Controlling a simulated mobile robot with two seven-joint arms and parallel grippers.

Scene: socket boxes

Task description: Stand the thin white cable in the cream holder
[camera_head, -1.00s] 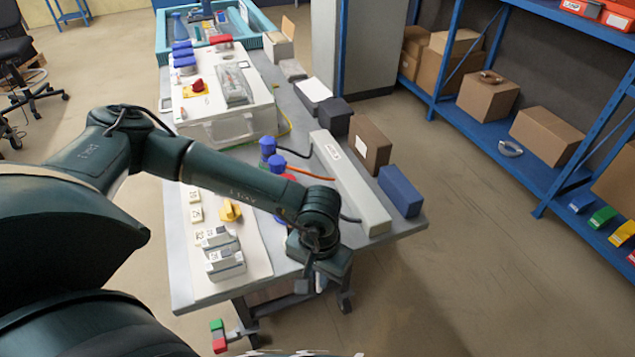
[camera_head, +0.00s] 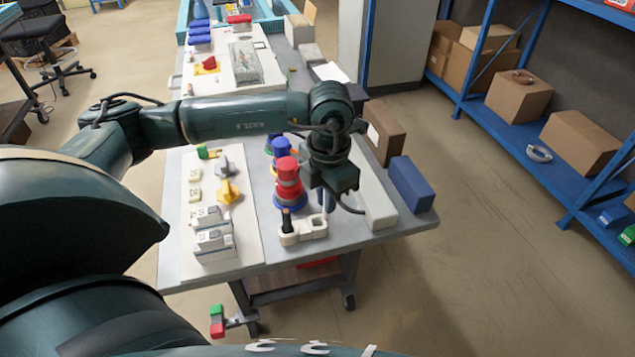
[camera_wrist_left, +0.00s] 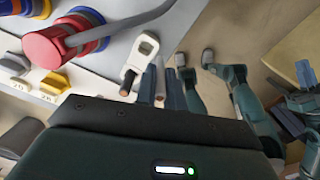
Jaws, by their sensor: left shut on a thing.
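The cream holder (camera_head: 303,231) lies on the table near its front edge, with a dark cable (camera_head: 286,219) standing in its left part and an open hole on the right. It also shows in the left wrist view (camera_wrist_left: 147,46), just ahead of the fingers. My left gripper (camera_head: 324,203) points down over the holder's right side. It is shut on the thin white cable (camera_wrist_left: 160,79), which shows as a pale strip between the dark fingers in the wrist view. The cable's lower end is hard to make out against the holder. My right gripper is not in view.
Red and blue stacked round plugs (camera_head: 288,180) stand just behind the holder. A long cream box (camera_head: 377,202) and a blue block (camera_head: 411,184) are to the right. A white board (camera_head: 222,240) with switches lies to the left. The table's front edge is close.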

